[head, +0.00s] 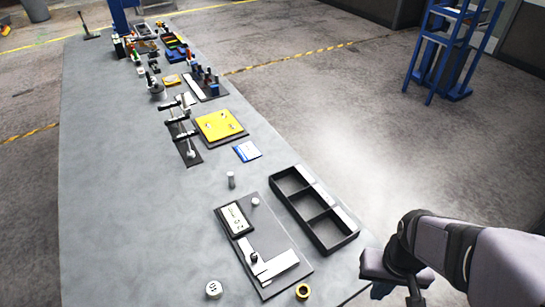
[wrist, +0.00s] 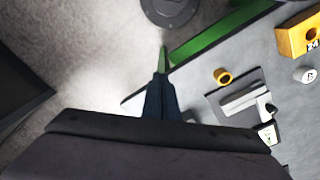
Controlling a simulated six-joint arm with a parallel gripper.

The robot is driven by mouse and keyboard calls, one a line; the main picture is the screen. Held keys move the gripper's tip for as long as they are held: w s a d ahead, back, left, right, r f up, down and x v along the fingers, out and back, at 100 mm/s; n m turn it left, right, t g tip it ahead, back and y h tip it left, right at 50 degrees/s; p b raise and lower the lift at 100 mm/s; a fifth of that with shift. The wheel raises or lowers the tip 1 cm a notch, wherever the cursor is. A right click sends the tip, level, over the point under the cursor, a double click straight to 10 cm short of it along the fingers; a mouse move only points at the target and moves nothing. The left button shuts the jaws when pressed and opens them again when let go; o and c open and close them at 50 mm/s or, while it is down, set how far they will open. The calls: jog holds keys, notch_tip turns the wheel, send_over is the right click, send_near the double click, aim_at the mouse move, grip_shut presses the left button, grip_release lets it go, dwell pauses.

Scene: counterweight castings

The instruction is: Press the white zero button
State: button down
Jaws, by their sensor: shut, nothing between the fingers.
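A dark panel (head: 286,238) lies on the grey table and carries a white-faced display box (head: 236,219) and a white L-shaped fixture (head: 268,266). A small pale round piece (head: 255,202) stands beside the display box; I cannot tell whether it is the zero button. My gripper (head: 415,298) is right of the panel, past the table's right edge and apart from everything. In the wrist view my gripper (wrist: 163,58) is shut and empty. The panel's fixture (wrist: 246,100) and part of the display box (wrist: 268,134) show at the right there.
A black divided tray (head: 313,210) stands between the panel and the table's right edge. A brass ring (head: 303,291), a white marked cylinder (head: 213,289) and a grey cylinder (head: 231,180) stand around the panel. A yellow block (wrist: 298,37) shows in the wrist view. The table's left side is clear.

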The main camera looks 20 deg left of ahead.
jog(key=w+a+r+n+t+p, duration=0.1)
jog(key=w+a+n+t, duration=0.25)
jog(key=w, duration=0.75)
jog(key=w+a+r+n+t+p, duration=0.2)
jog(key=w+a+n, duration=0.3)
jog(key=w, duration=0.7)
jog(key=n+y+p, duration=0.2)
jog(key=n+y, duration=0.6)
jog(key=n, duration=0.4)
send_over(255, 202)
jog(key=d, duration=0.1)
notch_tip(255, 202, down, 2)
jog(key=shift+s+f+m+g, duration=0.1)
jog(key=shift+m+g, duration=0.15)
jog(key=shift+g, duration=0.2)
notch_tip(255, 202, down, 7)
jog(key=b, duration=0.7)
jog(key=shift+f+b, duration=0.7)
jog(key=shift+f, duration=0.15)
